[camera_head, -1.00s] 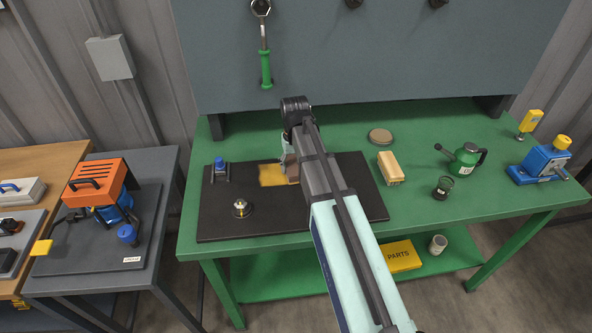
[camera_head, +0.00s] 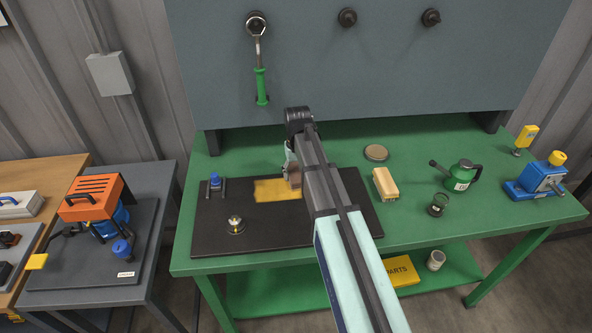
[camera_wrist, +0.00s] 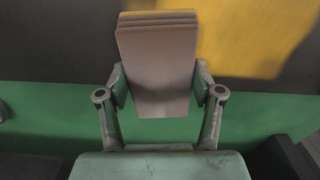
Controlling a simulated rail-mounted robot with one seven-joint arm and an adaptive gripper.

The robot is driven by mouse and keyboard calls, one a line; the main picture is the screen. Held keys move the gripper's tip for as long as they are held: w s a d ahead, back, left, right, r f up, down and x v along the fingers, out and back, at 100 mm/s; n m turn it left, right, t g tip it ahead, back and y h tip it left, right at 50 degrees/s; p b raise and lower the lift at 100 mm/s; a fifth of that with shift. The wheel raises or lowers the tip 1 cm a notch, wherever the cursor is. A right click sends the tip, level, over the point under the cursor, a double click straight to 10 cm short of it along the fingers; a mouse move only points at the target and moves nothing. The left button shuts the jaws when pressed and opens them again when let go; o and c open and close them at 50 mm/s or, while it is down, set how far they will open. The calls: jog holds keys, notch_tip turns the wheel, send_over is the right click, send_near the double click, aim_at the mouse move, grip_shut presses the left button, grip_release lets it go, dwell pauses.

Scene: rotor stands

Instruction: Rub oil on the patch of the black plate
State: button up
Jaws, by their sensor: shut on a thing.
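The black plate (camera_head: 215,243) lies on the green bench with a yellow patch (camera_head: 272,191) near its middle. My gripper (camera_head: 292,163) is over the back edge of the plate, at the right end of the patch. It is shut on a brown layered pad (camera_wrist: 157,70), held between both fingers in the wrist view (camera_wrist: 160,95). In that view the yellow patch (camera_wrist: 250,35) lies beyond the pad to the right. I cannot tell whether the pad touches the plate. My arm hides part of the plate's right side.
A blue-topped fixture (camera_head: 215,184) and a round metal knob (camera_head: 235,224) stand on the plate. To its right are a tan block (camera_head: 385,184), a round disc (camera_head: 376,152), a small glass jar (camera_head: 438,205), a green oil can (camera_head: 461,175) and a blue vise-like device (camera_head: 543,177).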

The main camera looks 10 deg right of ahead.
aim_at(300, 200)
jog(key=shift+s+a, duration=0.2)
jog(key=shift+s, duration=0.45)
jog(key=shift+s+a+p, duration=0.25)
jog(key=shift+s+p, duration=0.1)
jog(key=shift+s, duration=1.7)
jog(key=shift+s+a+p, duration=0.2)
jog(key=shift+s+p, duration=0.1)
jog(key=shift+s, duration=1.75)
notch_tip(300, 200, up, 8)
jog(key=p, duration=0.5)
